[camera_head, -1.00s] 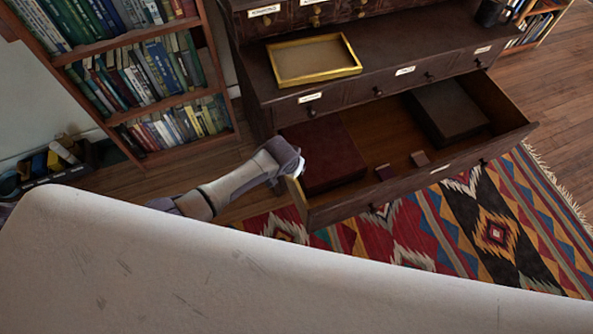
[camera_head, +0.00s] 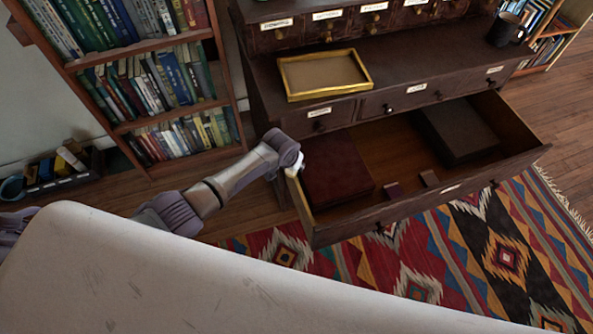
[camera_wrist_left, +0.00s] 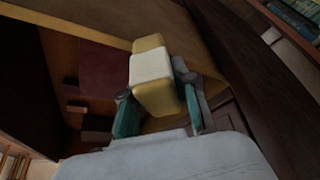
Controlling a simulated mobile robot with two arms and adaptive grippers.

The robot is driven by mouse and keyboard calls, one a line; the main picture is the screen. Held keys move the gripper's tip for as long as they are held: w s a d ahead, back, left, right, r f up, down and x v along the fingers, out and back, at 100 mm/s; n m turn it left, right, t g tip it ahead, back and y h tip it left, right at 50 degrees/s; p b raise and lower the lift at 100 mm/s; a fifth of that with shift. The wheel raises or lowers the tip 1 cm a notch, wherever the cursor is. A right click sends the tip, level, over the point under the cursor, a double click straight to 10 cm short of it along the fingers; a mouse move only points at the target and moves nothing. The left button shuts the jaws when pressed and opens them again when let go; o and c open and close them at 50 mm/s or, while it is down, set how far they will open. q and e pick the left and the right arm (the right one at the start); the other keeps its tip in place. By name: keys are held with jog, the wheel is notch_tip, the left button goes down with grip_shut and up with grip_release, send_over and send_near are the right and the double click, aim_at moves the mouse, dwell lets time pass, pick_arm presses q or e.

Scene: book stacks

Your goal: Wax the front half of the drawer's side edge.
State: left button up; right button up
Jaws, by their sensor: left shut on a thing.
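The open drawer (camera_head: 345,222) extends from the dark cabinet. Its left side edge (camera_head: 299,200) shows in the head view, with its rear part hidden behind my gripper. My left gripper (camera_head: 291,158) is at that edge, back from the front corner. It is shut on a wax block, a pale yellow bar with a white band; the block (camera_wrist_left: 152,78) shows between the teal fingers (camera_wrist_left: 155,88) in the left wrist view. The block lies over the tan side board (camera_wrist_left: 205,55); I cannot tell whether it touches. My right gripper is in neither view.
Inside the drawer are a dark red box (camera_head: 335,172), a dark brown box (camera_head: 458,132) and two small blocks. A gold-rimmed tray (camera_head: 325,74) and a mug (camera_head: 505,29) stand on the cabinet. A bookcase (camera_head: 150,120) stands left; a patterned rug (camera_head: 400,262) lies in front.

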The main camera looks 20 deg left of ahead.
pick_arm(q)
jog(key=shift+w+a+f+b, duration=0.1)
jog(key=shift+w+a+b, duration=0.5)
jog(key=shift+w+a, duration=0.4)
jog(key=shift+w, duration=0.4)
notch_tip(320, 180, up, 6)
jog(key=p, duration=0.6)
